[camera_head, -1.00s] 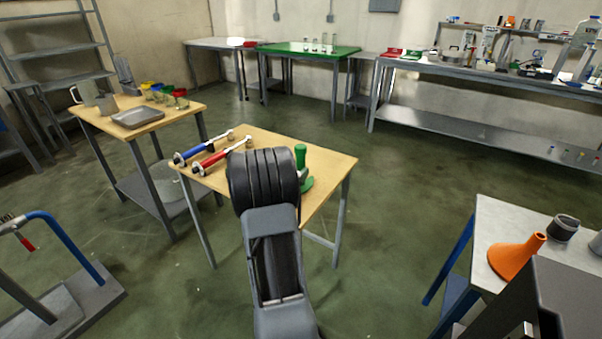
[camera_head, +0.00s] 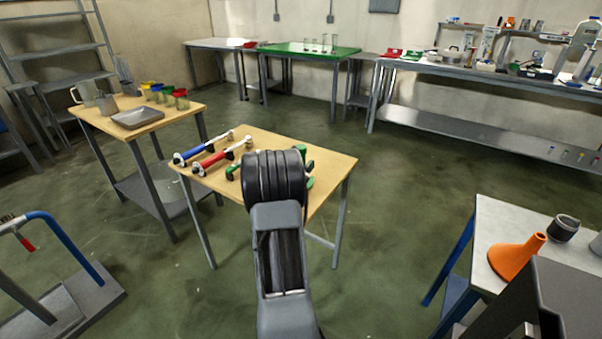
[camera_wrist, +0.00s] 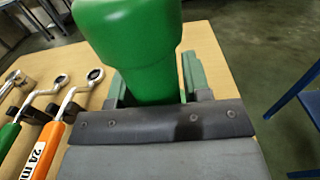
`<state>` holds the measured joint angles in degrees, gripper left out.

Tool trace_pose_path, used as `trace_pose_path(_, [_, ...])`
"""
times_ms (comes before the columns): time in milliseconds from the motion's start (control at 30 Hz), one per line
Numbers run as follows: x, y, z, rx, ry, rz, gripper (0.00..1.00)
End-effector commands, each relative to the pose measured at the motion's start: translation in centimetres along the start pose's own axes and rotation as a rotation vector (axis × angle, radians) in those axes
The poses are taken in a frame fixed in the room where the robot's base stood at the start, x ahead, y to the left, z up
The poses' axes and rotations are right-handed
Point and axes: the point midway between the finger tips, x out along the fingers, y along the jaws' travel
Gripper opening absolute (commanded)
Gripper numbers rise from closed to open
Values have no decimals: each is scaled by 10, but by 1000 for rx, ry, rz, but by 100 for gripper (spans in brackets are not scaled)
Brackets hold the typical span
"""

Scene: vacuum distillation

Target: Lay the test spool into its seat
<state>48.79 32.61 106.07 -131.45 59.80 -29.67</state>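A green rounded piece, which I take to be the test spool (camera_wrist: 150,55), fills the upper middle of the wrist view, its wider end toward the camera. My gripper (camera_wrist: 155,85) has a grey-green block on each side of the piece, seemingly touching it, and appears shut on it. In the head view my dark wrist hides most of the gripper, above the right part of the wooden table (camera_head: 335,168). Only small green parts (camera_head: 310,181) show at its right edge. I cannot make out the seat, or whether the spool touches it.
Wrenches with blue (camera_head: 192,155), red (camera_head: 212,158) and green handles lie left of my wrist. An orange-handled wrench (camera_wrist: 45,150) shows in the wrist view. A second table (camera_head: 165,122) with cups and a tray stands left. An orange funnel (camera_head: 516,258) stands at right. Floor is free between.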

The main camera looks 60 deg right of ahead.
Motion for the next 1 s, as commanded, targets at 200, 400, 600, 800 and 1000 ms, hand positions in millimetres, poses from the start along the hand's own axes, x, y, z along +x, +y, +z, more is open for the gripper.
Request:
trace_pose_path(200, [0,0,0,0,0,0,23])
trace_pose_path(400, [0,0,0,0,0,0,4])
trace_pose_path(600, [0,0,0,0,0,0,0])
trace_pose_path(800, [0,0,3,3,-7,0,0])
trace_pose_path(1000, [0,0,4,3,-6,0,0])
